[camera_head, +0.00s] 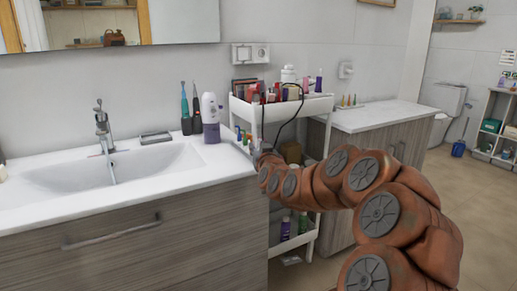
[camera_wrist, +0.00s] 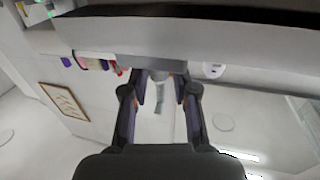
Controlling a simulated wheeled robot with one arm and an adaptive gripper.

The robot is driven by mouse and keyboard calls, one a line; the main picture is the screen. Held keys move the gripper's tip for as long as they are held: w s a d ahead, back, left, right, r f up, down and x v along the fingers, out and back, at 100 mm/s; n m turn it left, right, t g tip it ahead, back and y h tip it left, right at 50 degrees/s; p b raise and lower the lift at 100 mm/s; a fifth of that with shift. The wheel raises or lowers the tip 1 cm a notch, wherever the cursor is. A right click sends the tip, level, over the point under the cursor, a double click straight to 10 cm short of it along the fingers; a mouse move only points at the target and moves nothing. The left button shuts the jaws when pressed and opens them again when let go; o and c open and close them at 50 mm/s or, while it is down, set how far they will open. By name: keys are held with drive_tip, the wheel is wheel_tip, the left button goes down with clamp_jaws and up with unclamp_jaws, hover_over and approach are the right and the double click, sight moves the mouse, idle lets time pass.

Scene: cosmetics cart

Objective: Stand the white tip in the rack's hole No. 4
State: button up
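I cannot make out the white tip for certain in either view. Several small coloured tips (camera_head: 348,101) stand upright on the right counter, too small for me to see a rack's holes or numbers. More small coloured upright pieces (camera_head: 241,135) show beside the cart, near the sink counter's right end. My gripper (camera_head: 256,146) is at that counter end, small and partly hidden by my arm. In the wrist view my gripper (camera_wrist: 160,82) has its two fingers apart. A pale grey piece shows between them; I cannot tell whether it is held or behind them.
The white cart (camera_head: 276,109) carries bottles and boxes, with more on its lower shelf. A purple-white bottle (camera_head: 211,118) and two upright brushes (camera_head: 190,108) stand left of my gripper. The sink (camera_head: 115,169) is at left. The right counter (camera_head: 385,114) is mostly clear.

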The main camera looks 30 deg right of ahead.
drive_tip(key=shift+o, duration=1.1)
drive_tip(key=v, duration=0.7)
drive_tip(key=shift+s, duration=0.25)
